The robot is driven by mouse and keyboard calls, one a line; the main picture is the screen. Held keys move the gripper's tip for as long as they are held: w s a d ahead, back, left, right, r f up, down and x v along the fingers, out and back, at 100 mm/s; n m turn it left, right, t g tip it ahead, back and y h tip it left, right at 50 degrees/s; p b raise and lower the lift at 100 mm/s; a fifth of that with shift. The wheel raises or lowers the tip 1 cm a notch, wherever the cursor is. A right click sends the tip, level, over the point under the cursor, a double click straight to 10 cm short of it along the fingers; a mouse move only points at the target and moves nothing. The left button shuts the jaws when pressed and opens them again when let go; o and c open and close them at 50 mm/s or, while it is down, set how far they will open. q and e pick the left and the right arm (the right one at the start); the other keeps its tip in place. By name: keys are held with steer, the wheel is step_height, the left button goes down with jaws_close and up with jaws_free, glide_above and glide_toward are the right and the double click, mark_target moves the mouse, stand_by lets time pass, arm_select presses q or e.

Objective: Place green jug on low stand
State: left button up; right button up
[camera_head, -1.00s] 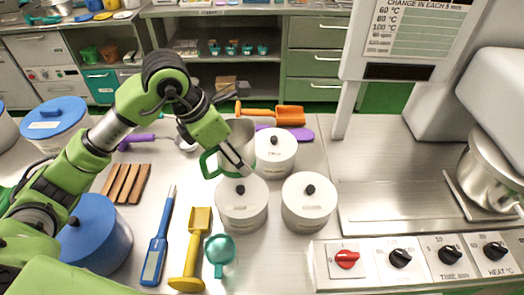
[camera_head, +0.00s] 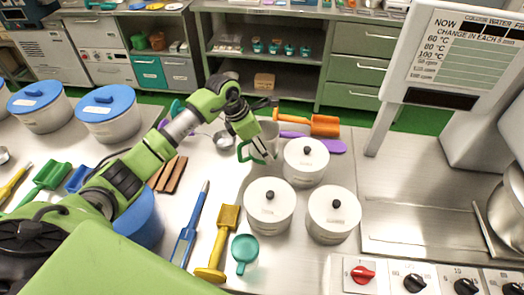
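The green jug is a metal jug with a green handle (camera_head: 250,151), and it stands behind the white lidded pots on the steel counter. My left gripper (camera_head: 261,152) reaches in from the left and is at the jug, its dark fingers in front of the body beside the handle. The fingers overlap the jug, so I cannot tell whether they grip it. The gripper hides part of the jug. No low stand can be made out for certain; a raised steel plate (camera_head: 400,238) lies at the right. My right gripper is not in view.
White lidded pots (camera_head: 269,207) stand close in front and right of the jug. An orange scoop (camera_head: 323,125) and a purple utensil (camera_head: 330,146) lie behind. A yellow scoop (camera_head: 219,243), blue thermometer (camera_head: 187,240) and teal ladle (camera_head: 244,250) lie in front. A control panel (camera_head: 400,275) edges the right front.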

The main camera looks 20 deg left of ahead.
arm_select(q)
step_height(320, 180, down, 2)
steer(key=shift+f+p, duration=0.1)
steer(key=shift+p, duration=0.6)
steer(key=shift+f, duration=0.4)
steer(key=shift+f, duration=0.2)
steer(key=o, duration=1.2)
steer(key=shift+o, duration=0.2)
steer(key=shift+r, duration=0.1)
